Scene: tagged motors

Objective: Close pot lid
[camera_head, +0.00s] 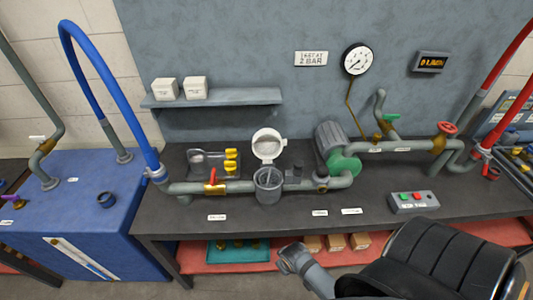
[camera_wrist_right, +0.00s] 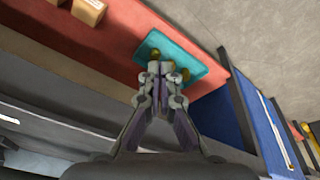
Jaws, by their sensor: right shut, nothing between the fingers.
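The grey pot (camera_head: 268,190) sits in the pipe line on the dark workbench, with its top open. Its round, pale lid (camera_head: 267,145) stands raised at the back of the pot, tilted up on its hinge. Something grey shows inside the pot, too small to make out. My right gripper (camera_wrist_right: 160,68) is shut and empty in the right wrist view, with the lower shelf and teal tray behind its fingertips. In the head view my right arm is below and to the right of the pot, in front of the bench. My left gripper is not in view.
A red-handled valve (camera_head: 215,183) is left of the pot and a green pump (camera_head: 343,163) is right of it. A button box (camera_head: 413,202) stands farther right. The teal tray (camera_head: 238,250) lies on the red lower shelf. The bench front is mostly clear.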

